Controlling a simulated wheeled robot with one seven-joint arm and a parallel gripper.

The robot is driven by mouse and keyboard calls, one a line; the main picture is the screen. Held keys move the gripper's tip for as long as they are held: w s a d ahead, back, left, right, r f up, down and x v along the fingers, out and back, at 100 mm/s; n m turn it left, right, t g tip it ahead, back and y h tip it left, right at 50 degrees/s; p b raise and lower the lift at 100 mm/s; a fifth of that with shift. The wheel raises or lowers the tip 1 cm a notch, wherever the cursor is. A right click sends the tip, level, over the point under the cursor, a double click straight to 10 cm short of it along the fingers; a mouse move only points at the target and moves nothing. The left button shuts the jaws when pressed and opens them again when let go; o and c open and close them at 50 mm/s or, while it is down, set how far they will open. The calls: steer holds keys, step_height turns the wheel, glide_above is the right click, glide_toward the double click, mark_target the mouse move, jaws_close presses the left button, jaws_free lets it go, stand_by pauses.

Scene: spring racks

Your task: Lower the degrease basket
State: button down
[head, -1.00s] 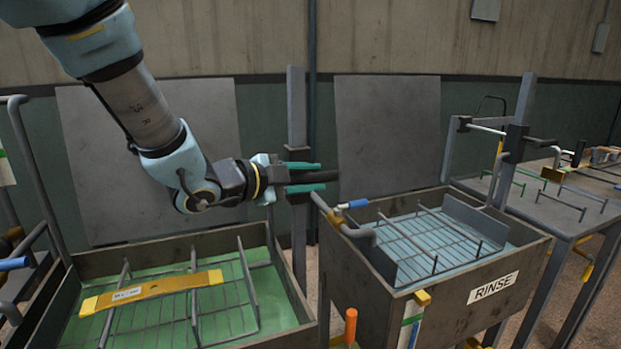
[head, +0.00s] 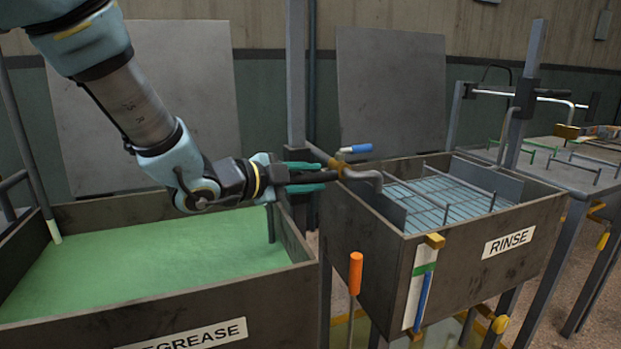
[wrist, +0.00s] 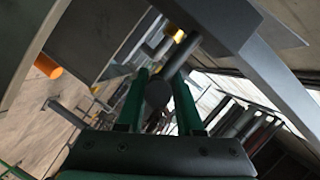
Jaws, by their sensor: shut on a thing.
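The degrease tank (head: 210,305), a brown box with its label on the front, fills the lower left of the head view. Green liquid (head: 150,255) covers its inside. The degrease basket itself does not show; a dark upright piece (head: 271,223) stands at the right inner side. My gripper (head: 322,177), with green fingers, is beside the grey post (head: 296,75) between the tanks. It is shut on a dark handle, whose round end (wrist: 158,94) shows between the fingers in the wrist view. Where the handle joins its mechanism is partly hidden by the fingers.
The rinse tank (head: 370,255) stands close to the right, its wire basket (head: 455,212) visible over blue liquid. An orange-topped rod (head: 355,275) stands in front. A table (head: 570,175) is farther right.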

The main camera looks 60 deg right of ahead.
steer(key=shift+a+f+b, duration=0.15)
steer(key=shift+f+b, duration=0.25)
steer(key=shift+f, duration=0.65)
steer(key=c, duration=0.7)
jaws_free()
steer(key=shift+o, duration=0.2)
steer(key=shift+w+r, duration=0.1)
steer(key=shift+r, duration=0.2)
steer(key=b+v, duration=0.1)
steer(key=v, duration=0.9)
steer(key=shift+a, duration=0.25)
steer(key=shift+r, duration=0.15)
